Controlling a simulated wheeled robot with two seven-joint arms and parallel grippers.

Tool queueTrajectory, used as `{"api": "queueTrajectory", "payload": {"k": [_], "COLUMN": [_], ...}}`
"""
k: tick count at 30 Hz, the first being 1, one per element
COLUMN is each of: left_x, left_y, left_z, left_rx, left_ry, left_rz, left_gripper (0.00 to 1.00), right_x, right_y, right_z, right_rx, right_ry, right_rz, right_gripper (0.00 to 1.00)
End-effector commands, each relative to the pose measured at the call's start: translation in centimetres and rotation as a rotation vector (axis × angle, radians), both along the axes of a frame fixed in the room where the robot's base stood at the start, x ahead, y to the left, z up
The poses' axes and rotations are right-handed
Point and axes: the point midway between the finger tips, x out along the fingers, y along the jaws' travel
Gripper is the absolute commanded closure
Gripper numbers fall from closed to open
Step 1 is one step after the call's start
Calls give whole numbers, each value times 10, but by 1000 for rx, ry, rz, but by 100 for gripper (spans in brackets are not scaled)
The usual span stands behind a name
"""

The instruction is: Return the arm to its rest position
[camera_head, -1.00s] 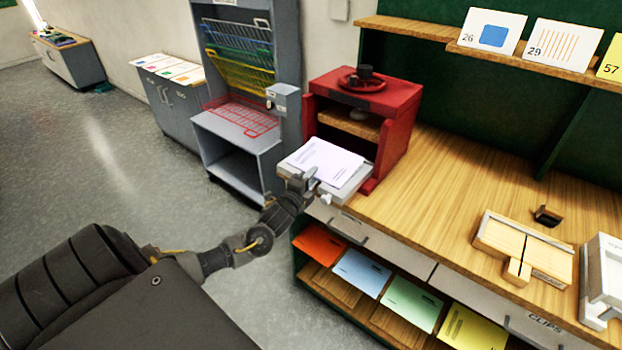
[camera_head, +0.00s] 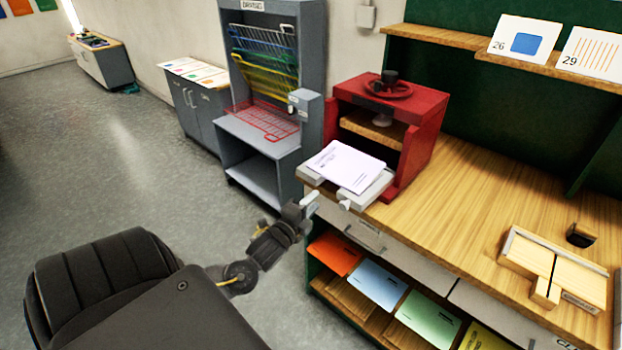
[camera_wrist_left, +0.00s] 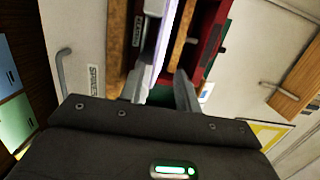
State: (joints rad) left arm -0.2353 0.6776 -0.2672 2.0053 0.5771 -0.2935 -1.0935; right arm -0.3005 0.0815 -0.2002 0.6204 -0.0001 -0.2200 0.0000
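My left gripper (camera_head: 308,204) hangs just in front of and below the pale tray (camera_head: 364,198) of the red press, apart from it. In the left wrist view its two fingers (camera_wrist_left: 161,88) are spread with nothing held between them. A stack of white printed paper (camera_head: 345,166) lies on the tray; its edge shows beyond the fingers in the wrist view (camera_wrist_left: 168,38). My left arm reaches in from the lower left, bent. My right gripper is not in view.
The red press (camera_head: 424,135) stands on the wooden worktop (camera_head: 480,200). Drawers and a shelf with coloured sheets, such as a blue one (camera_head: 378,284), lie below. A grey rack (camera_head: 262,165) stands behind. The floor (camera_head: 90,180) to the left is clear.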

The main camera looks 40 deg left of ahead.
Motion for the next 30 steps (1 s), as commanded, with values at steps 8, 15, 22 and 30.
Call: {"api": "queueTrajectory", "payload": {"k": [8,15,22,30], "left_x": [-2,-2,-1,-2], "left_y": [0,0,0,20], "left_z": [1,0,0,-86], "left_rx": [1,1,-14,-304], "left_ry": [-1,-1,-2,114], "left_rz": [1,1,0,31], "left_gripper": [67,67,67,67], "right_x": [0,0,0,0], "right_y": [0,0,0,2], "right_z": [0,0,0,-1], "right_rx": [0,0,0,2], "right_ry": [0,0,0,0], "right_rz": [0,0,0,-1], "right_gripper": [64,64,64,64]}}
